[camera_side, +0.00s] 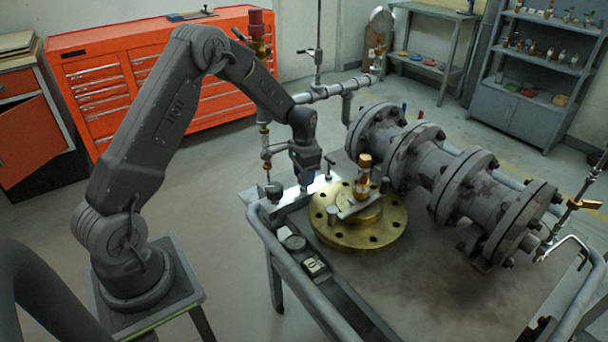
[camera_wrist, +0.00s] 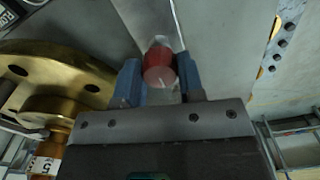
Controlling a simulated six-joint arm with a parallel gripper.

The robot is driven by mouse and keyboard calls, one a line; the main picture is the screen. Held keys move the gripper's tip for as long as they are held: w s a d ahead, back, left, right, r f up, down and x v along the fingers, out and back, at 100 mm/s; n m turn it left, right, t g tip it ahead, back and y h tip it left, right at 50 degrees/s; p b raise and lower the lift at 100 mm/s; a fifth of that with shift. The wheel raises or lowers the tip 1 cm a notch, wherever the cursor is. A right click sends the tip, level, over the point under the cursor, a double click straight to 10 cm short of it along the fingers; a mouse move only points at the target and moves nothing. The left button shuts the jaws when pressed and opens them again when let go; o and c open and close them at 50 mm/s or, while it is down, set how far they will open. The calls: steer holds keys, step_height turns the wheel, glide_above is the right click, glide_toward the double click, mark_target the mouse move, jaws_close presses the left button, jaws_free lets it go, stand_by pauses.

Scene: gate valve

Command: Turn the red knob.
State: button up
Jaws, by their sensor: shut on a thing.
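The red knob (camera_wrist: 158,62) shows in the wrist view as a small rounded red piece between the two blue fingers of my gripper (camera_wrist: 159,78). The fingers are shut on it, one on each side. In the side view my gripper (camera_side: 304,184) points down at the left edge of the work table, just left of the brass flange. The knob cannot be made out there, as the gripper hides it.
The round brass flange (camera_side: 335,232) with its upright stem lies close to the right of my gripper. A large bolted grey pipe (camera_side: 428,165) lies beyond it.

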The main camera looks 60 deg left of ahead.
steer(key=o, duration=0.9)
steer(key=shift+r, duration=0.1)
step_height(320, 180, up, 14)
steer(key=shift+f, duration=0.2)
